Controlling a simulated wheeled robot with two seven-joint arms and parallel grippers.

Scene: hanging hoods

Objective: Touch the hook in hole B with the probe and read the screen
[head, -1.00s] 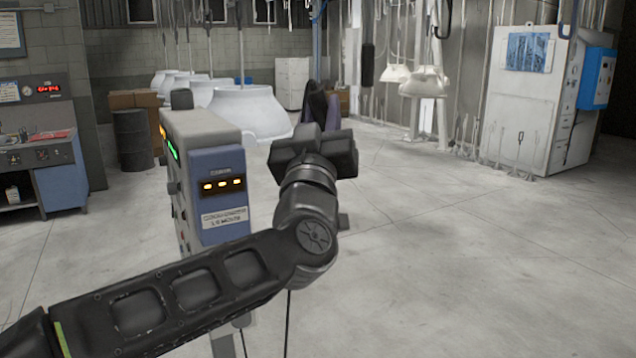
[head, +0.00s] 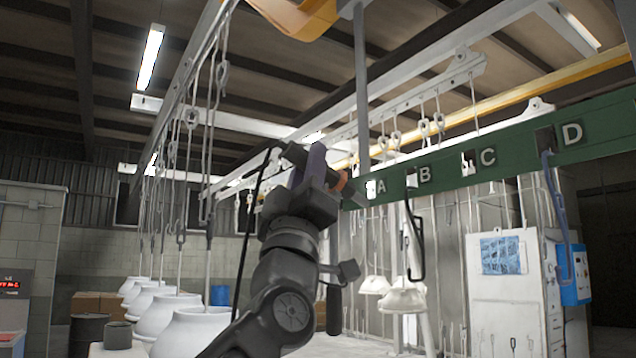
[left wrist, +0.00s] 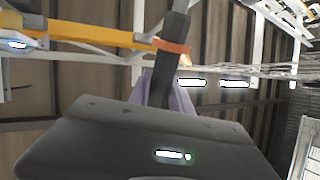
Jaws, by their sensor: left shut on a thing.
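A green bar (head: 500,150) with holes lettered A to D runs across the upper right of the head view. A dark hook (head: 416,245) hangs down at hole B. My left gripper (head: 314,165) is raised left of the bar's A end, apart from the hook at B. It is shut on the probe, a dark shaft (left wrist: 174,65) with an orange ring, held between purple fingers in the left wrist view. The probe's tip is not clear in the head view.
A blue hook (head: 558,215) hangs at hole D. White hoods (head: 190,330) hang at left, and smaller hoods (head: 403,300) hang beyond the bar. A black cable (head: 252,205) hangs beside my left gripper.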

